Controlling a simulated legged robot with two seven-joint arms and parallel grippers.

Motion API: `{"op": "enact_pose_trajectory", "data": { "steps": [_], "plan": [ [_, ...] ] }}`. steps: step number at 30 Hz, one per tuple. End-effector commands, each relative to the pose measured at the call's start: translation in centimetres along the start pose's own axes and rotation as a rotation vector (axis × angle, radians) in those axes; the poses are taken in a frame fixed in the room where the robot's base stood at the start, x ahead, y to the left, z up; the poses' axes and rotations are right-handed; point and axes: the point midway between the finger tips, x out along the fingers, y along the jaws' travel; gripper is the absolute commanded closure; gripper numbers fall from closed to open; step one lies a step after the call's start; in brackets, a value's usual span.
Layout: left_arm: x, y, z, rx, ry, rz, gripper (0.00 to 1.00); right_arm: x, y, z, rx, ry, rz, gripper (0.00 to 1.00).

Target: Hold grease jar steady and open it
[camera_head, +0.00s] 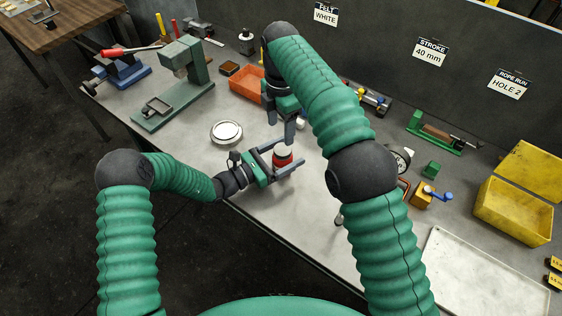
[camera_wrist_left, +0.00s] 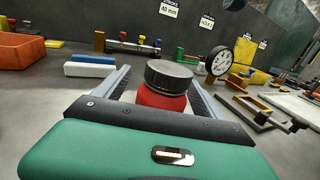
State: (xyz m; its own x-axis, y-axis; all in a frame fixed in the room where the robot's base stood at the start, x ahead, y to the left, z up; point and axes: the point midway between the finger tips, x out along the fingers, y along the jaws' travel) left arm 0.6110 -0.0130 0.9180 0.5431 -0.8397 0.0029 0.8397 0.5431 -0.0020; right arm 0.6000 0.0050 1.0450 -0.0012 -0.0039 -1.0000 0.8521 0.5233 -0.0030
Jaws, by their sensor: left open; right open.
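The grease jar is a small red jar (camera_head: 282,160) with a round lid, standing upright on the grey bench. In the left wrist view the red jar (camera_wrist_left: 162,99) has a dark ribbed lid (camera_wrist_left: 168,75). My left gripper (camera_head: 287,156) is open, low and level, with one finger on each side of the jar. In the left wrist view I cannot tell whether its fingers touch the jar. My right gripper (camera_head: 289,132) is open and points down, just behind and above the jar. The right arm hides part of it.
A round white-topped dish (camera_head: 227,131) lies left of the jar. An orange bin (camera_head: 246,84) stands behind. A green press (camera_head: 185,68) is at the back left. A dial gauge (camera_head: 401,160), a yellow box (camera_head: 512,212) and a pale tray (camera_head: 480,280) are on the right.

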Motion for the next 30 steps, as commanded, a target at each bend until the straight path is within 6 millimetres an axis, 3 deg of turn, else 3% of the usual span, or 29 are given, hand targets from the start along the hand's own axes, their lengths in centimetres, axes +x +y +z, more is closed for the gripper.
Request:
{"op": "enact_pose_trajectory", "data": {
  "steps": [4,12,30],
  "plan": [
    [1.28,-0.12,-0.01,0.000,0.000,-0.001,0.20,-0.01,-0.05,0.11,0.001,0.000,0.000,0.36],
    [1.34,-0.07,0.01,0.000,0.000,0.000,0.23,-0.02,-0.03,0.05,0.001,0.000,0.000,0.36],
    [1.31,-0.05,-0.01,0.000,0.001,0.000,1.00,-0.01,-0.03,0.07,0.001,0.000,0.000,0.36]
  ]
}}
